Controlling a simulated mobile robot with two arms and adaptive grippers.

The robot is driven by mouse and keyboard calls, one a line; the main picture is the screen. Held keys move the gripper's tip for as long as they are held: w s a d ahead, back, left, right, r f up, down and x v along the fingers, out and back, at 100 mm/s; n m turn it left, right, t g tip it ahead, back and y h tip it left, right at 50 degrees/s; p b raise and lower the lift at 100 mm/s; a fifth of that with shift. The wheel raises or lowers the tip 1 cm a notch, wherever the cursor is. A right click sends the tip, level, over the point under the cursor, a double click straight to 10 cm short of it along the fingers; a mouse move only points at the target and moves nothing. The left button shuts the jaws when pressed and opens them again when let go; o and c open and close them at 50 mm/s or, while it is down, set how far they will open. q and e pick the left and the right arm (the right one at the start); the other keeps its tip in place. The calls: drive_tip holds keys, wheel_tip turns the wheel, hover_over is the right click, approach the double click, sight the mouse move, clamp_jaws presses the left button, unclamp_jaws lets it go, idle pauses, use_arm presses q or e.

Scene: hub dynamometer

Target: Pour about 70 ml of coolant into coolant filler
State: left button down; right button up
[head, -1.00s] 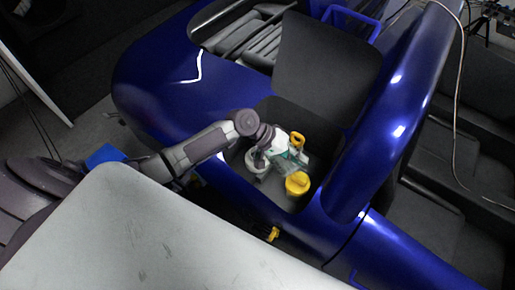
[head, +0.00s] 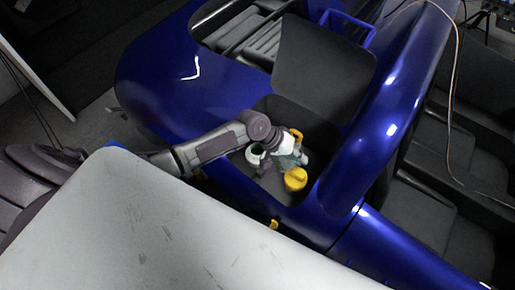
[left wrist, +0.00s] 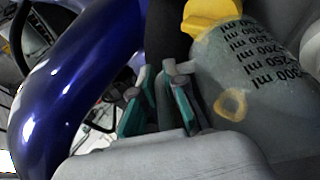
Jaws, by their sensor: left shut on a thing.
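A grey translucent graduated bottle (left wrist: 250,85) fills the right of the left wrist view. It has black ml marks and a yellow end (left wrist: 212,14). My left gripper (left wrist: 158,108) is shut, its green-padded fingers right beside the bottle; the exact grip is partly hidden. In the head view my left gripper (head: 288,153) is low inside the open compartment of the blue car. A pale round neck with a dark opening (head: 257,154), perhaps the coolant filler, stands left of it. A round yellow cap (head: 295,179) is just below it. My right gripper is not in view.
The blue car body (head: 165,90) surrounds the compartment. A raised dark lid (head: 322,65) stands behind it, and a thick blue arch (head: 390,110) rises at the right. A pale tabletop (head: 150,230) fills the lower left.

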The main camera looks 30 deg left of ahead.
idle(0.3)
use_arm(q)
drive_tip(key=shift+d+r+p, duration=0.1)
drive_tip(key=shift+r+p, duration=0.1)
drive_tip(key=shift+p, duration=0.3)
drive_tip(key=d+y+p, duration=0.1)
drive_tip(key=p, duration=0.1)
drive_tip(key=d+y+p, duration=0.1)
drive_tip(key=p, duration=0.2)
drive_tip(key=d+m+y+p, duration=0.1)
drive_tip(key=y+p, duration=0.1)
drive_tip(key=shift+s+d+f+t+p, duration=0.1)
drive_tip(key=shift+s+f+t+p, duration=0.2)
drive_tip(key=shift+s+p, duration=0.1)
drive_tip(key=f+y, duration=0.1)
drive_tip(key=d+f+y, duration=0.1)
drive_tip(key=f+y, duration=0.1)
drive_tip(key=shift+s+d+m+t+y, duration=0.1)
drive_tip(key=shift+d+m+t+y, duration=0.15)
drive_tip(key=shift+m+t+y, duration=0.15)
